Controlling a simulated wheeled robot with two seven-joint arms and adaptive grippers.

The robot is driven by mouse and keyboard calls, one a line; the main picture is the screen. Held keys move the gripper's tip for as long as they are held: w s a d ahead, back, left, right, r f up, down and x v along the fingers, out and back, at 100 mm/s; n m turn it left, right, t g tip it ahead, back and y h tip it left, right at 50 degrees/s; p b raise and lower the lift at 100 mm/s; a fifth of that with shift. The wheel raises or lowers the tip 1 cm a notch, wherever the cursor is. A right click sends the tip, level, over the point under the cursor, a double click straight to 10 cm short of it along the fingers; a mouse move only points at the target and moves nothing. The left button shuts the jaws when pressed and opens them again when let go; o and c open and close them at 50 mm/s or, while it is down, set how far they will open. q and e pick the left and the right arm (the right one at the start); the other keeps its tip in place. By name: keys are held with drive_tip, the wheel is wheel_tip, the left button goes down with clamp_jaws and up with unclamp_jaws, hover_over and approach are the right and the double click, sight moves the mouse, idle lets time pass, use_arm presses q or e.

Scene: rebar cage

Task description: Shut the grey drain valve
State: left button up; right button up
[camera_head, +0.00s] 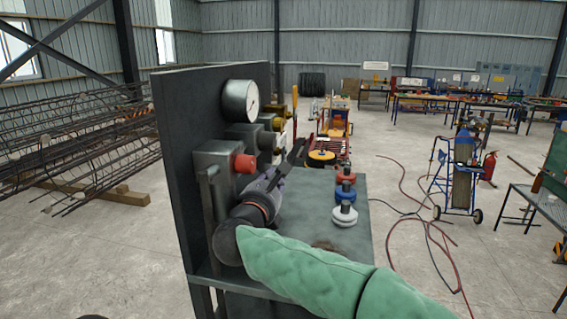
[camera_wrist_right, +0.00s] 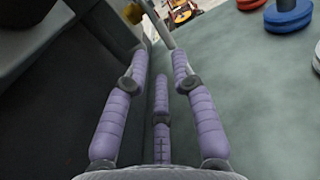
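A dark upright panel carries a white gauge (camera_head: 239,101) and a row of grey valve boxes (camera_head: 216,160), one with a red knob (camera_head: 244,163). My right gripper (camera_head: 281,170) reaches in from the right, low beside the panel and above the shelf. In the right wrist view its purple fingers (camera_wrist_right: 159,58) are apart with nothing between them. A thin grey bar (camera_wrist_right: 160,22) slants just beyond the fingertips. I cannot tell whether it belongs to the grey drain valve, which I cannot pick out clearly; the gripper hides part of the panel. My left gripper is out of view.
Yellow fittings (camera_head: 281,111) are farther along the panel. Hoses (camera_head: 400,190) lie on the floor at right.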

drive_tip(key=p+x, duration=0.2)
drive_tip(key=x, duration=0.6)
drive_tip(key=shift+w+p, duration=0.25)
drive_tip(key=shift+p, duration=0.15)
drive_tip(key=shift+w+d+f, duration=0.15)
drive_tip(key=shift+w+d, duration=0.1)
drive_tip(key=shift+w, duration=0.35)
drive_tip(key=shift+s, duration=0.1)
clamp_jaws()
